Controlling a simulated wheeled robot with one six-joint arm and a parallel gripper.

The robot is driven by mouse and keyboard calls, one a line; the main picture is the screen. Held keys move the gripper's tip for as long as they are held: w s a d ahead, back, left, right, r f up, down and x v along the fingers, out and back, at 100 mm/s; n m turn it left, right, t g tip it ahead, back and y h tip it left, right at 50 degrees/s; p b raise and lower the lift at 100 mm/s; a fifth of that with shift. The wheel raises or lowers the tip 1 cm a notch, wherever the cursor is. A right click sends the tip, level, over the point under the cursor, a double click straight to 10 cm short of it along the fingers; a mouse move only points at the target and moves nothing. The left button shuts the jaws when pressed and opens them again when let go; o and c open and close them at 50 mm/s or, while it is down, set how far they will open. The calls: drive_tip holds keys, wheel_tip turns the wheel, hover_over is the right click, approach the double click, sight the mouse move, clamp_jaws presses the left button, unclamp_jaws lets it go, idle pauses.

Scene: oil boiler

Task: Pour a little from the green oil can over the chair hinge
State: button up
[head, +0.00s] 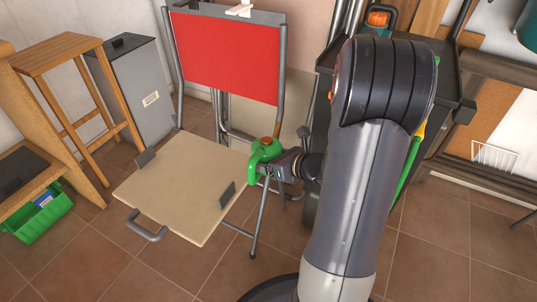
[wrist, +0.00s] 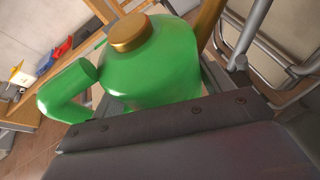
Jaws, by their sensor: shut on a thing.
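The green oil can (head: 262,152) has a round body and a brass-coloured cap. My gripper (head: 274,170) is shut on it and holds it roughly upright beside the right edge of a beige panel. I cannot make out which fitting is the hinge. No oil is seen flowing.
A wooden stool (head: 58,48) and grey bin (head: 138,88) stand at the left. A green crate (head: 42,212) is at the lower left. A dark cart (head: 448,75) stands behind my arm. The tiled floor (head: 150,275) in front is clear.

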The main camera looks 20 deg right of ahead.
drive_tip(key=m+p, duration=0.1)
drive_tip(key=f+g+y+p, duration=0.1)
drive_tip(key=p, duration=0.1)
drive_tip(key=shift+s+a+f+m, duration=0.15)
drive_tip(key=shift+s+a+m, duration=0.2)
drive_tip(key=shift+a+m, duration=0.05)
drive_tip(key=shift+f, duration=0.3)
drive_tip(key=shift+f, duration=0.35)
drive_tip(key=shift+s+a+f+m+g+b, duration=0.1)
drive_tip(key=shift+f+m+g+b, duration=0.3)
drive_tip(key=shift+f+b, duration=0.95)
drive_tip(key=shift+f+p, duration=0.45)
drive_tip(key=shift+r+m+g+y+p, duration=0.3)
drive_tip(key=shift+r+m+y+p, duration=0.35)
drive_tip(key=shift+p, duration=1.4)
drive_tip(key=shift+r+m+g+y+p, duration=0.3)
drive_tip(key=shift+r+p, duration=0.65)
drive_tip(key=shift+p, duration=1.1)
idle(0.7)
